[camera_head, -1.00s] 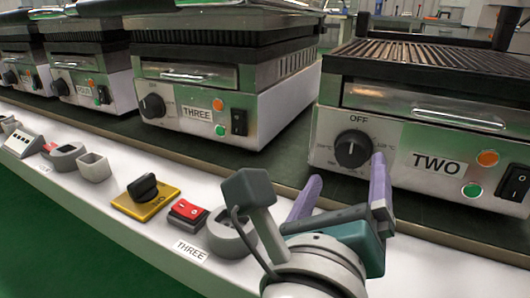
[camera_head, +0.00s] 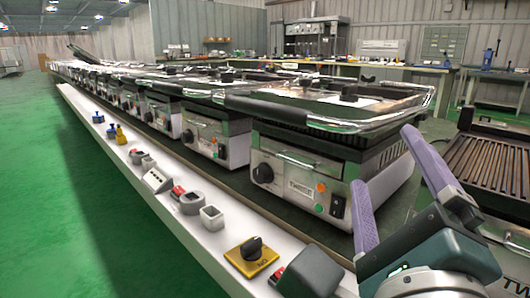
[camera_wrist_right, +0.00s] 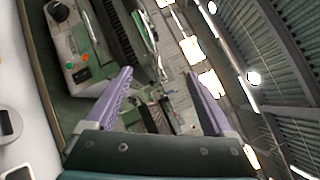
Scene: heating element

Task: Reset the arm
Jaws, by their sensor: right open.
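My right gripper (camera_head: 393,191) is open and empty, with its two purple fingers spread and pointing up at the lower right of the head view. In the right wrist view its fingers (camera_wrist_right: 162,98) stand wide apart with nothing between them. In the head view it is in front of the grill labelled THREE (camera_head: 297,188) and the ridged plate of grill TWO (camera_head: 490,162). The grill THREE has a black dial, an orange and a green light and a black switch. My left gripper is out of view.
A long white ledge (camera_head: 215,247) carries a yellow plate with a black knob (camera_head: 252,252), a grey cup-like holder (camera_head: 211,216) and a red switch. Several more grills stand in a row behind. Green floor (camera_head: 60,210) is clear at the left.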

